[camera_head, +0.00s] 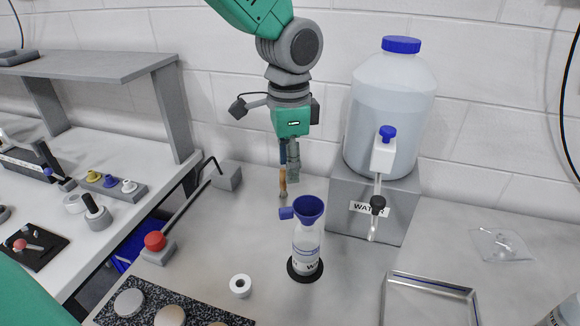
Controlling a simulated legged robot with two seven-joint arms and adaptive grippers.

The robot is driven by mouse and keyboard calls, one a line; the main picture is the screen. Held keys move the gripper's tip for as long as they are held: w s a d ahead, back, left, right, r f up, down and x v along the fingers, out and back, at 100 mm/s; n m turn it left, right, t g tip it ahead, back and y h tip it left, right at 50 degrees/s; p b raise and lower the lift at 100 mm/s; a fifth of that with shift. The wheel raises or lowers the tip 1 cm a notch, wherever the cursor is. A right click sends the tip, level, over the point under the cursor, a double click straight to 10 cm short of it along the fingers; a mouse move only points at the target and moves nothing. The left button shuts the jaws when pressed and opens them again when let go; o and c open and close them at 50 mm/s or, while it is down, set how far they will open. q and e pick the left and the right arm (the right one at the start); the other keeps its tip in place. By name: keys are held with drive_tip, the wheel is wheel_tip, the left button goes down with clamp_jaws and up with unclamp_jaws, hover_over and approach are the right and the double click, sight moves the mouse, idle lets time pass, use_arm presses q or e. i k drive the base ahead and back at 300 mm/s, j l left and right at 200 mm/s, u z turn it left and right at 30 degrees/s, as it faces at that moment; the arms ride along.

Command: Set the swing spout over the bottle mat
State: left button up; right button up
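The spout (372,232) is a clear tube with a black knob (378,206), hanging below the white, blue-topped tap (383,152) of a large water jug (392,108). It points down in front of the grey WATER stand, to the right of the bottle. The black round bottle mat (291,275) lies under a clear bottle (305,245) with a blue funnel (308,209) in its neck. My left gripper (284,190) points down behind and above the funnel, left of the jug, apart from the spout. Its fingers show nearly edge-on, so their opening is unclear. My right gripper is out of view.
A metal tray (431,276) lies at front right, with a clear item (500,244) behind it. A white ring (240,286) and a speckled slab (110,312) are at front left.

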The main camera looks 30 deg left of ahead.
sight(378, 202)
drive_tip(key=k, duration=1)
